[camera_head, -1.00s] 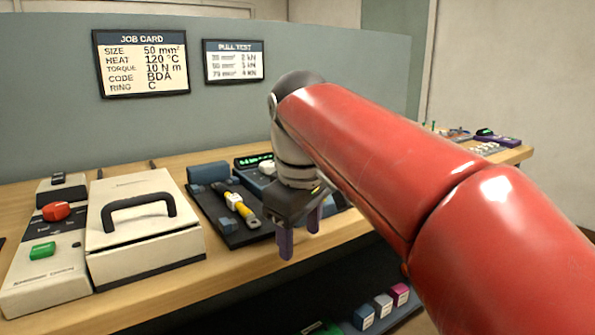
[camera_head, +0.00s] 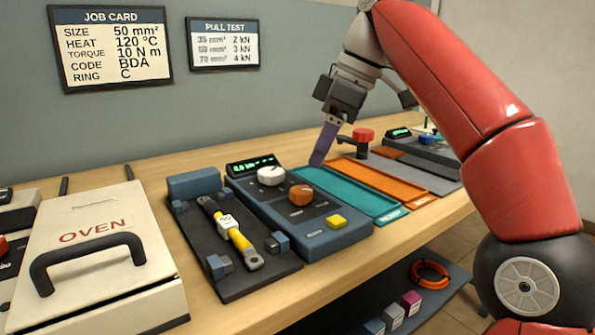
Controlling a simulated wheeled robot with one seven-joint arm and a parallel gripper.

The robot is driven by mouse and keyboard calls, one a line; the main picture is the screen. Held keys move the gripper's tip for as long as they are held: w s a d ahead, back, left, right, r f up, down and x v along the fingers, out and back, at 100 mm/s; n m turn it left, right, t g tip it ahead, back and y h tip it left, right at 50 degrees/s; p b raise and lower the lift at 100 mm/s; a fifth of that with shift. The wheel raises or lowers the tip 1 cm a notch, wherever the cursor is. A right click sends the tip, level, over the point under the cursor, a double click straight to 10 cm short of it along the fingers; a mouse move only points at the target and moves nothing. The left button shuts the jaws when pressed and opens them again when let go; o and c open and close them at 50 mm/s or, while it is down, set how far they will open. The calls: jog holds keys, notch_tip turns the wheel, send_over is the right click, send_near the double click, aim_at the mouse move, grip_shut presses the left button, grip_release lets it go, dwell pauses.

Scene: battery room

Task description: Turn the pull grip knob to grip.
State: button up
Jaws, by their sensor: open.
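The blue pull-test unit (camera_head: 345,243) carries a white knob (camera_head: 271,175) at the back and an orange knob (camera_head: 301,194) in front of it. Their small labels are too small to read, so I cannot tell which is the pull grip knob. The unit also has a lit green display (camera_head: 253,166) and a yellow button (camera_head: 337,221). My gripper (camera_head: 319,160) is open and empty, pointing down to the right of and behind both knobs, over the back of the teal tray. One purple finger shows clearly; the other is hidden.
A dark cradle (camera_head: 270,282) left of the unit holds a yellow cable piece (camera_head: 240,239). The oven (camera_head: 105,275) stands further left. To the right are a teal tray (camera_head: 380,212), an orange tray (camera_head: 420,196) and a red-topped lever (camera_head: 363,136).

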aim_at(301, 189)
jog(key=b+x, duration=0.3)
jog(key=x, duration=0.4)
jog(key=shift+a+f, duration=0.1)
jog(key=shift+f, duration=0.2)
jog(key=c, duration=1)
